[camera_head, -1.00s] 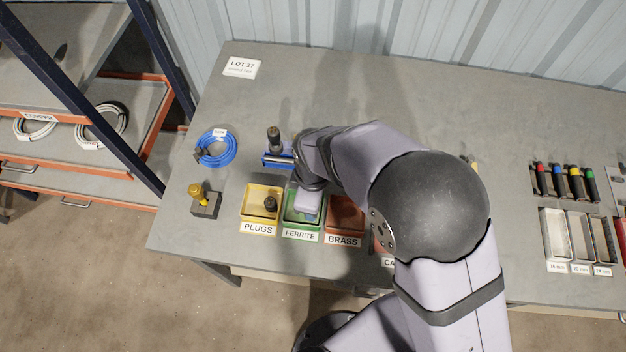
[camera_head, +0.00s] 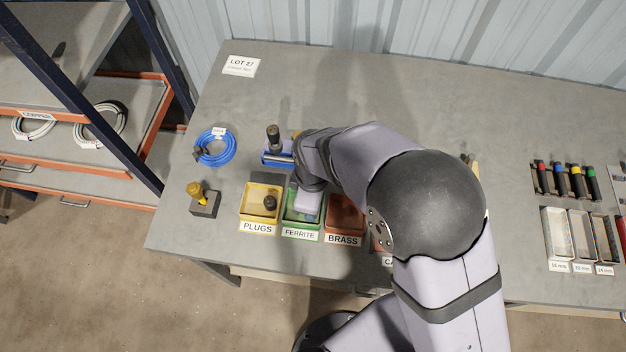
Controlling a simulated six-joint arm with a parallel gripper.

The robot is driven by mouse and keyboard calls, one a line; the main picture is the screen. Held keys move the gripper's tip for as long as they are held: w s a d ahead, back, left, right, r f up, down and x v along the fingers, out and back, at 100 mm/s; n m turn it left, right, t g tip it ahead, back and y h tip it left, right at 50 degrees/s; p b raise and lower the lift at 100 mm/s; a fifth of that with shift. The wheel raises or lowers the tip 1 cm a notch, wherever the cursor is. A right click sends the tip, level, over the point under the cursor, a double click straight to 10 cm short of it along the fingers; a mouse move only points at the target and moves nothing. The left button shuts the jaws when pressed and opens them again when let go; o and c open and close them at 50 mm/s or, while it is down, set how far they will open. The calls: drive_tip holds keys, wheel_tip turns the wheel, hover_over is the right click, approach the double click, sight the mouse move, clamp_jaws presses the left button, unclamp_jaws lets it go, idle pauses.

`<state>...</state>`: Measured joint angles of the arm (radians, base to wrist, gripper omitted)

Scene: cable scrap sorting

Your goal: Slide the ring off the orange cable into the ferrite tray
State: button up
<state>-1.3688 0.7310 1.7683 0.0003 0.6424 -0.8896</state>
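The green ferrite tray (camera_head: 287,220) stands between the yellow and red trays, with its label in front. My gripper (camera_head: 308,202) is over this tray, pointing down. My wrist covers much of it, and I cannot make out its fingertips or whether it holds anything. A bluish patch shows in the tray beside the gripper, too small to identify. A small orange-yellow bit (camera_head: 296,134) shows behind my wrist; I cannot tell if it is the orange cable. I cannot make out the ring.
The yellow plugs tray (camera_head: 247,207) holds a dark plug (camera_head: 269,202). The red brass tray (camera_head: 345,217) is to the right. A blue fixture with a black knob (camera_head: 273,137) stands behind, with a blue cable coil (camera_head: 215,147) to its left.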

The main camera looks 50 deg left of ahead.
idle(0.4)
drive_tip(key=o, duration=1.1)
drive_tip(key=shift+r, duration=0.1)
wheel_tip(320, 180, up, 7)
drive_tip(key=p, duration=0.5)
drive_tip(key=shift+p, duration=0.3)
